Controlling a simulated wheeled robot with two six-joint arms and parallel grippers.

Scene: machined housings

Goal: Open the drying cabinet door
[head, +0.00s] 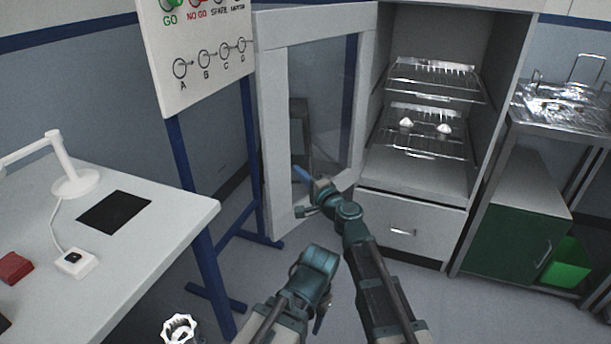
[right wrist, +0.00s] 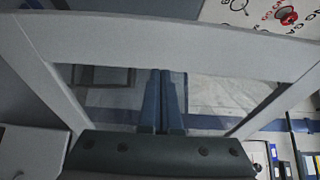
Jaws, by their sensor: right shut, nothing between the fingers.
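The drying cabinet (head: 505,85) stands at the back, its inside in plain view. Its white-framed glass door (head: 277,125) stands wide open, swung out to the left. My right gripper (head: 302,174) is shut and empty, in front of the lower part of the door's pane; I cannot tell if it touches. In the right wrist view its blue fingers (right wrist: 161,95) are together, with the door frame (right wrist: 165,45) around and beyond them. My left arm is low in the middle of the head view; its gripper (head: 323,318) is small and mostly hidden behind the arm.
Wire racks (head: 430,80) inside the cabinet hold small white parts (head: 444,128). A drawer (head: 415,228) is closed below. A sign board (head: 205,60) on blue legs stands left of the door. A white table (head: 150,240) is at left, a metal bench (head: 570,115) at right.

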